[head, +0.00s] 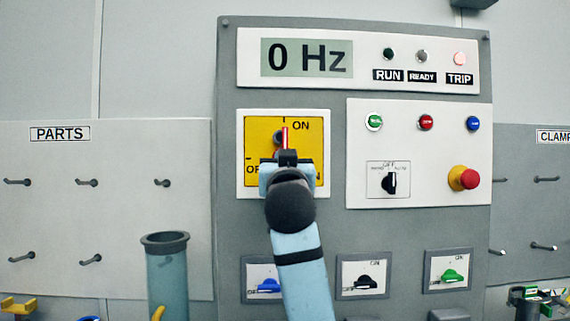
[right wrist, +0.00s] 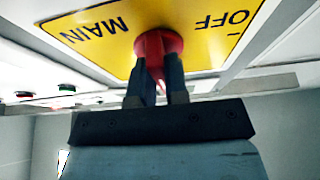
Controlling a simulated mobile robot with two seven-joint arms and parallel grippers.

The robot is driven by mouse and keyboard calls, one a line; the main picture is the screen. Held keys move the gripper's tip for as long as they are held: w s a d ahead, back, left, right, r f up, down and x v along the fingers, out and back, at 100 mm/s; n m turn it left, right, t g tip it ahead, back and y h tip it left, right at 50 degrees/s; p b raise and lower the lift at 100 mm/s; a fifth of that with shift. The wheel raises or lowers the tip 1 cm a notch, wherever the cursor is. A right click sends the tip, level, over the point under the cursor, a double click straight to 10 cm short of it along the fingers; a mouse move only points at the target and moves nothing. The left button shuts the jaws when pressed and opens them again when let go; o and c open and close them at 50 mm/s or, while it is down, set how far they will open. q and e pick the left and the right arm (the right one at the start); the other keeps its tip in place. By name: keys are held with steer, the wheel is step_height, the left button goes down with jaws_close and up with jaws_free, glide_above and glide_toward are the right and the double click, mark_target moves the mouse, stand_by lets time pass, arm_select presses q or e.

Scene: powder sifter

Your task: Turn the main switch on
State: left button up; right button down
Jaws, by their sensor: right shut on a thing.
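The main switch has a yellow plate (head: 262,130) with ON at the top and OFF at the lower left. Its red handle (head: 285,138) looks upright, in line with the ON mark, though my arm hides its lower part. My right gripper (head: 286,157) is in front of the plate and shut on the handle. In the right wrist view, the two dark fingers (right wrist: 160,78) stand on either side of the red handle (right wrist: 154,46), close to the plate. My left gripper is not in view.
The display (head: 307,58) reads 0 Hz and the TRIP lamp (head: 460,58) glows pinkish. Right of the switch are push buttons, a black selector (head: 389,183) and a red emergency knob (head: 469,178). Small coloured switches sit below. A tube (head: 166,275) stands at lower left.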

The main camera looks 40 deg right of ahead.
steer(key=shift+f, duration=0.1)
steer(key=c, duration=1.4)
jaws_free()
steer(key=b+v, duration=0.2)
steer(key=v, duration=1.1)
steer(key=shift+s+a, duration=0.25)
steer(key=shift+s, duration=0.15)
steer(key=shift+f, duration=0.1)
